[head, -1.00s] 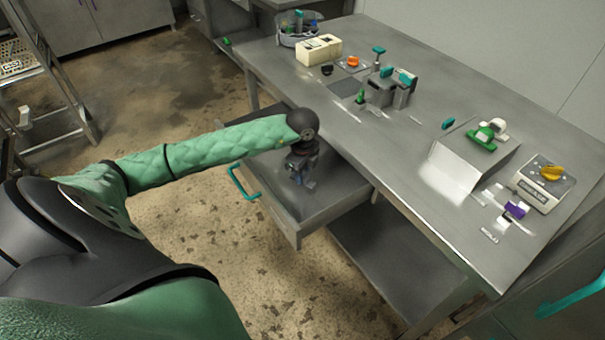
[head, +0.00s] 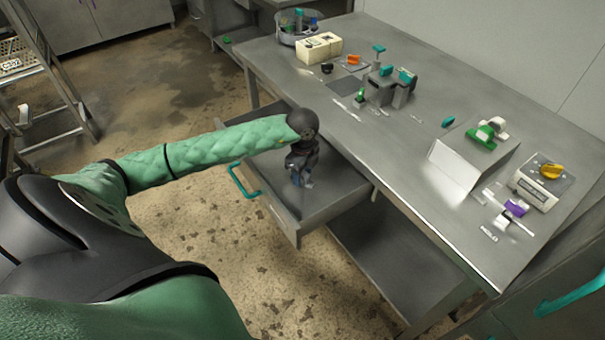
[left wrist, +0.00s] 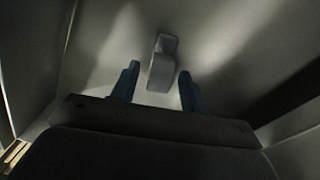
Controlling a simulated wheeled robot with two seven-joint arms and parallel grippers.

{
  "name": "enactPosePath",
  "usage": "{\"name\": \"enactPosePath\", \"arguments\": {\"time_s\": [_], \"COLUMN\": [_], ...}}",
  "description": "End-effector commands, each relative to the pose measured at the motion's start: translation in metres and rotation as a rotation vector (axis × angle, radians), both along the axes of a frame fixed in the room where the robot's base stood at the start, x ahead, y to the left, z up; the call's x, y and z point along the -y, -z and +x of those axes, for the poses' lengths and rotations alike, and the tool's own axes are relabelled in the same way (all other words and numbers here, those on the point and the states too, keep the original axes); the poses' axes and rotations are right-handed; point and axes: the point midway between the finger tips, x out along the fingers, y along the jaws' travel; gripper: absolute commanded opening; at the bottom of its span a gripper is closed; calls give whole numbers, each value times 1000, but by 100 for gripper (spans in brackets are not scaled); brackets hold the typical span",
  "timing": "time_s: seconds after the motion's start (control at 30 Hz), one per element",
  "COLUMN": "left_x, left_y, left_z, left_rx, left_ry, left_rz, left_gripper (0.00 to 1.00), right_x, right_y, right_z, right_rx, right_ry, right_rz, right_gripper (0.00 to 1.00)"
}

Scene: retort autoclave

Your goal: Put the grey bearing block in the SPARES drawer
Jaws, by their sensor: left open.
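The drawer (head: 325,205) under the bench is pulled open, with a teal handle (head: 240,183) on its front. My left gripper (head: 303,180) reaches down inside the drawer. In the left wrist view, the grey bearing block (left wrist: 162,66) lies on the drawer floor, just beyond and between the two dark blue fingertips of my left gripper (left wrist: 157,82). The fingers are apart and a gap shows on each side of the block. In the head view my gripper hides the block. I cannot read a label on the drawer. My right gripper is not in view.
The bench top (head: 400,165) stands above the drawer, its edge close to my left wrist. It holds a cream box (head: 319,47), a grey fixture (head: 384,88), a sloped panel (head: 462,160) and a device with a yellow knob (head: 541,184). A lower shelf (head: 390,265) lies below.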

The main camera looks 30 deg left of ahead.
Motion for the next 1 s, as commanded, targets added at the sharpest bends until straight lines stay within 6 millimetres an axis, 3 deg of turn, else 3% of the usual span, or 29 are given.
{"name": "enactPosePath", "arguments": {"time_s": [0.37,0.6,1.0], "left_x": [0,0,0], "left_y": [-65,-103,-117], "left_z": [1,1,0], "left_rx": [5,3,0], "left_ry": [1,1,-1], "left_rz": [0,0,0], "left_gripper": [45,45,45], "right_x": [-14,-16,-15], "right_y": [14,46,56], "right_z": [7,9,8], "right_rx": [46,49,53], "right_ry": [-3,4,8], "right_rz": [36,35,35], "right_gripper": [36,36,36]}}
